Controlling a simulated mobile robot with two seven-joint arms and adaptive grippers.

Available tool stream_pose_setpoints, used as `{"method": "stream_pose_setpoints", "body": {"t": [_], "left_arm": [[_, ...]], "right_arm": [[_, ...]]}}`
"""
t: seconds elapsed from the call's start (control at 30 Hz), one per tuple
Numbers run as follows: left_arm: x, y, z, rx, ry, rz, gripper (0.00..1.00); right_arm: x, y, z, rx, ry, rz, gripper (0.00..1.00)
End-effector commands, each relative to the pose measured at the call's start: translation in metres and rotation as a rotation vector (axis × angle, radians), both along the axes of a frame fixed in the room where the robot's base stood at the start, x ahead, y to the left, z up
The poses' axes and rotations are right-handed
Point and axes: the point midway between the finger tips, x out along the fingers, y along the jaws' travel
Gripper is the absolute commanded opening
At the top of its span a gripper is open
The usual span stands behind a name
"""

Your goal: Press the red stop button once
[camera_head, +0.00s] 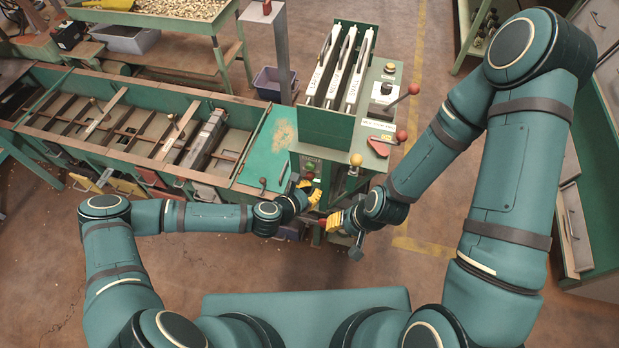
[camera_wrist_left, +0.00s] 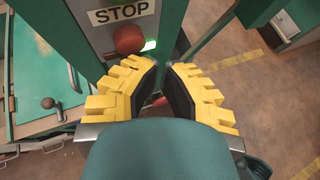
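The red stop button (camera_wrist_left: 130,40) is a round red knob below a white STOP label (camera_wrist_left: 122,11) on a grey panel, in the left wrist view. A green light (camera_wrist_left: 149,45) glows just right of it. My left gripper (camera_wrist_left: 164,63) has yellow ribbed fingers with dark pads. Its tips are drawn near each other with a gap between them, empty, just below and right of the button. I see no contact.
A green sorting bench (camera_head: 130,130) extends left. Floor (camera_head: 430,190) is clear at right.

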Motion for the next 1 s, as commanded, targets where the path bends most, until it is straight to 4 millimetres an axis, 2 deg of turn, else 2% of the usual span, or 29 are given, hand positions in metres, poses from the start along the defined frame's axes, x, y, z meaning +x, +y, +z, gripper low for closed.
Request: {"method": "stream_pose_setpoints", "body": {"t": [1.0], "left_arm": [[0.0089,-0.0033,-0.0001,0.0,0.0,-0.001,0.0]], "right_arm": [[0.0,0.0,-0.0011,0.0,0.0,0.0,0.4]]}}
